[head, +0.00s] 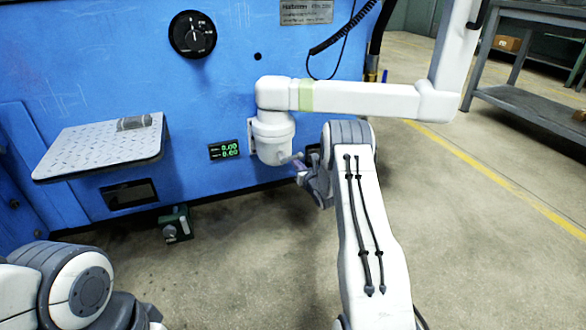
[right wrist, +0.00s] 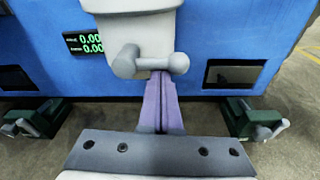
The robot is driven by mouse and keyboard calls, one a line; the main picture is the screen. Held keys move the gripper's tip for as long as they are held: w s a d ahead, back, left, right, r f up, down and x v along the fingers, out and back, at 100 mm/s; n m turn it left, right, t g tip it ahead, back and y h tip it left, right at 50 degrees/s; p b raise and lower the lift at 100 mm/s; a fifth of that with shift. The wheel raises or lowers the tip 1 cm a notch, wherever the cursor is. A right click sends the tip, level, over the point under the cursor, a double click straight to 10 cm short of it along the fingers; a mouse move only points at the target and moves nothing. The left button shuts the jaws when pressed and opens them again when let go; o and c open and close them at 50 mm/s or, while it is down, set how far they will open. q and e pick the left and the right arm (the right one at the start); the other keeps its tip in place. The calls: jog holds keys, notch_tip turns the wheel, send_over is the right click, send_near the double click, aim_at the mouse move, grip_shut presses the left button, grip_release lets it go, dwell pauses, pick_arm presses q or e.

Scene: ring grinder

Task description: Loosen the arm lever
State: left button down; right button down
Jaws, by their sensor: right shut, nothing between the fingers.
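The arm lever (head: 291,158) is a small light-grey handle low on the white joint of the grinder's swing arm (head: 360,98). In the right wrist view the lever (right wrist: 150,63) lies roughly crosswise, with a thick hub at left and a round knob at right. My right gripper (head: 300,175) is at the lever. In the right wrist view its purple fingers (right wrist: 161,76) are shut together and empty, with their tips just below the lever's shaft. I cannot tell whether they touch it. My left gripper is out of view; only my left arm shows at lower left.
The blue machine body (head: 225,75) stands behind the joint, with a green digital display (head: 224,151) beside it. A metal shelf (head: 100,145) juts out at left. A green foot device (head: 176,225) sits on the floor. Open floor lies to the right, before a grey rack (head: 530,105).

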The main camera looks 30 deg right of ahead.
jog(key=s+a+f+p, duration=0.1)
jog(key=s+f+p, duration=0.15)
jog(key=s, duration=0.65)
jog(key=w+a+r+m+g+y+p, duration=0.2)
jog(key=w+a+r+m+g+p, duration=0.15)
jog(key=a+r, duration=0.7)
jog(key=s+a+r+m+g+y+p, duration=0.15)
jog(key=a+r+m, duration=0.25)
jog(key=a, duration=0.4)
jog(key=s+a+r+m+g+h+p, duration=0.1)
jog(key=s+a+r+m+g+p, duration=0.2)
jog(key=a, duration=0.4)
jog(key=s+a+r+m+g+y+p, duration=0.1)
jog(key=s+a+r+m+p, duration=0.1)
jog(key=s+a+r+m, duration=0.4)
jog(key=s+a+r+m+g+p, duration=0.15)
jog(key=s+a, duration=0.25)
jog(key=s, duration=0.4)
jog(key=s+a+r+m+g+p, duration=0.2)
jog(key=s+r+m+g, duration=0.15)
jog(key=s, duration=0.75)
jog(key=s+a+r+m+g+p, duration=0.15)
jog(key=s+r+m, duration=0.3)
jog(key=s, duration=0.65)
notch_tip(320, 180, up, 38)
jog(key=s+p, duration=0.2)
jog(key=p, duration=3.6)
jog(key=shift+d+r+g+p, duration=0.15)
jog(key=shift+d+g+p, duration=0.15)
jog(key=shift+g+p, duration=0.05)
